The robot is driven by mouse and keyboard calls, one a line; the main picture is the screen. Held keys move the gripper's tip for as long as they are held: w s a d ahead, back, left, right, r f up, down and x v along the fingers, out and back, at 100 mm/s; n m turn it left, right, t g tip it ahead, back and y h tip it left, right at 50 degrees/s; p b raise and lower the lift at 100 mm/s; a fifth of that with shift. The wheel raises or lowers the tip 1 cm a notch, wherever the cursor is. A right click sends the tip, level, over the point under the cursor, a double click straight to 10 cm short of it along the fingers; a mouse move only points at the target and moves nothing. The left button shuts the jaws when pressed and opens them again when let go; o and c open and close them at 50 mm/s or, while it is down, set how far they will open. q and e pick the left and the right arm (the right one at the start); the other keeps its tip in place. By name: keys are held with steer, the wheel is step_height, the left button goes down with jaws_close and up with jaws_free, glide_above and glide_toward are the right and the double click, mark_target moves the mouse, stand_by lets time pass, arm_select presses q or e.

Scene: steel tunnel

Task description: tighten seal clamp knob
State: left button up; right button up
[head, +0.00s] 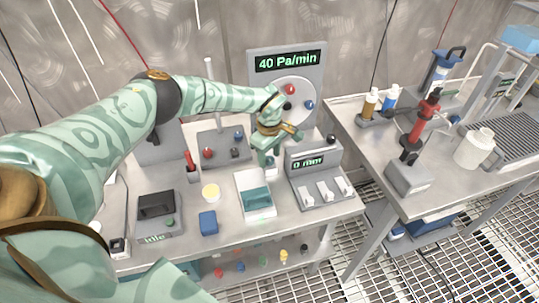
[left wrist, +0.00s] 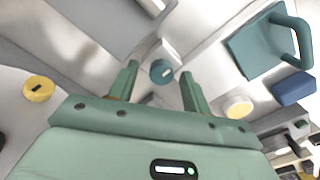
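My left gripper (head: 266,162) points down in front of the round white dial plate (head: 291,92) of the "40 Pa/min" panel. In the left wrist view my left gripper (left wrist: 159,74) is open, its two fingers apart. A round teal knob (left wrist: 161,71) with a pale mark shows between the fingertips, on a light grey block. I cannot tell how near the fingers are to it, and the gripper hides it in the head view. A yellow knob (left wrist: 38,88) with a dark slot lies to the left. The plate carries a red knob (head: 290,89) and a blue knob (head: 308,104). My right gripper is not in view.
A "0 mm" box (head: 313,162) with white switches stands right of the gripper. A white tray with a teal lid (head: 257,197), a blue block (head: 208,222) and a cream disc (head: 211,192) lie in front. A second table (head: 440,180) at right holds bottles and a red-topped tool.

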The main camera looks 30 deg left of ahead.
mark_target(269, 158)
arm_select(q)
step_height(269, 158, up, 16)
steer(key=p, duration=0.3)
steer(key=shift+r+p, duration=0.15)
steer(key=shift+p, duration=0.25)
